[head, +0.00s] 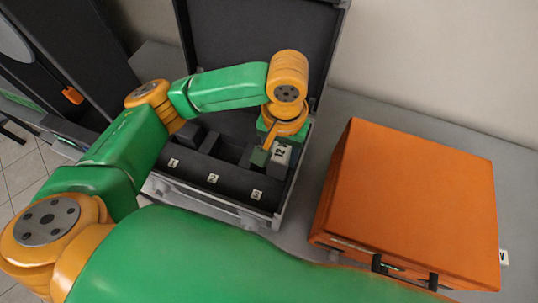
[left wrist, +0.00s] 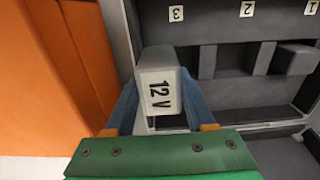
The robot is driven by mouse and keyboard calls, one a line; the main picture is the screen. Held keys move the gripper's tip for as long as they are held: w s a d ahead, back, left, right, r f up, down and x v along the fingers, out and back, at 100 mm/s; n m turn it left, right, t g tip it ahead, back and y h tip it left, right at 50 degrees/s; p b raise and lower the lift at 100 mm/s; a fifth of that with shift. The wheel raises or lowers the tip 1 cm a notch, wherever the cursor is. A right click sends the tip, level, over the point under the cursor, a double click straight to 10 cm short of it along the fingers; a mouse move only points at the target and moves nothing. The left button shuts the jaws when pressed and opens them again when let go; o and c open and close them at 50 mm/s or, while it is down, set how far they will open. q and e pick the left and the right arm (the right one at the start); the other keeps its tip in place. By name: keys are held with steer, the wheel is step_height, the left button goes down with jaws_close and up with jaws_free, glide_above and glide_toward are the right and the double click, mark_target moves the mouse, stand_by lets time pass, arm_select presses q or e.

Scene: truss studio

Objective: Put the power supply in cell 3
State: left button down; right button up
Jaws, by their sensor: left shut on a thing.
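The power supply (head: 281,154) is a pale grey box marked 12V. It shows large in the left wrist view (left wrist: 160,88), between the blue fingers. My left gripper (head: 272,153) is shut on it. They are at the right end of the open case (head: 240,215), close to its right side wall, by the label 3 (head: 257,195). Cell 3 is mostly hidden by the power supply and gripper. I cannot tell how high the power supply is above the cell floor. My right gripper is not in view.
Label 1 (head: 174,162) and label 2 (head: 213,178) mark the other cells. A dark block (left wrist: 297,58) sits by label 1. The case's black lid (head: 255,45) stands open behind. A closed orange case (head: 415,205) stands to the right on the grey table.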

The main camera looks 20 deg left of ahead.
arm_select(q)
steer(key=a+f, duration=0.1)
steer(key=f, duration=0.1)
steer(key=w+a+f, duration=0.1)
steer(key=f, duration=0.2)
steer(key=w+a+f+p, duration=0.1)
steer(key=f, duration=0.1)
steer(key=shift+w+a+f, duration=0.1)
steer(key=shift+w+f, duration=0.15)
steer(key=shift+f, duration=0.35)
steer(key=c, duration=0.5)
jaws_free()
steer(key=shift+f, duration=0.1)
step_height(320, 180, up, 12)
steer(key=shift+r+b, duration=0.15)
steer(key=shift+b, duration=0.3)
